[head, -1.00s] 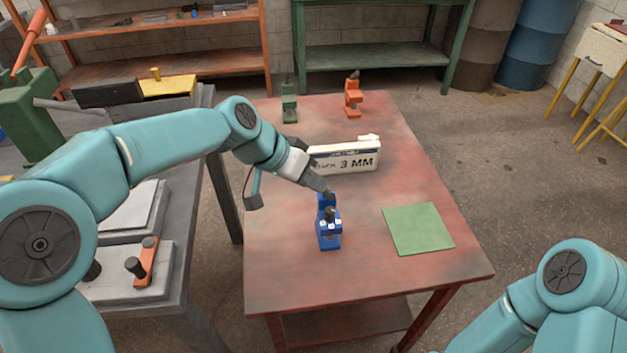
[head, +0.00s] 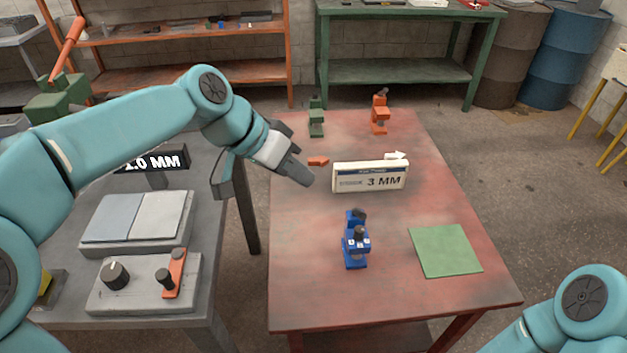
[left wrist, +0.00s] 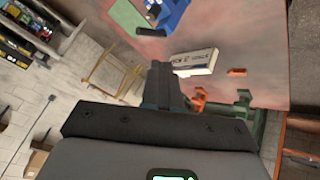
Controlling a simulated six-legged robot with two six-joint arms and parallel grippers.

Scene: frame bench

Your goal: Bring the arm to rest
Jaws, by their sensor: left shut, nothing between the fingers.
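My left gripper (head: 308,181) is shut and empty. In the head view it hangs over the left part of the red table (head: 300,290), left of the white 3 MM sign and apart from the blue clamp-like tool. It also shows in the left wrist view (left wrist: 163,68), seen from behind with its fingers together. My right arm shows only as a teal link at the lower right of the head view; its gripper is out of the picture.
On the table stand the 3 MM sign (head: 370,178), a blue tool (head: 355,240), a green tool (head: 316,118), an orange tool (head: 380,112) and a flat green square (head: 445,250). A small orange piece (head: 318,161) lies behind my gripper. A grey bench (head: 70,300) with controls is at left.

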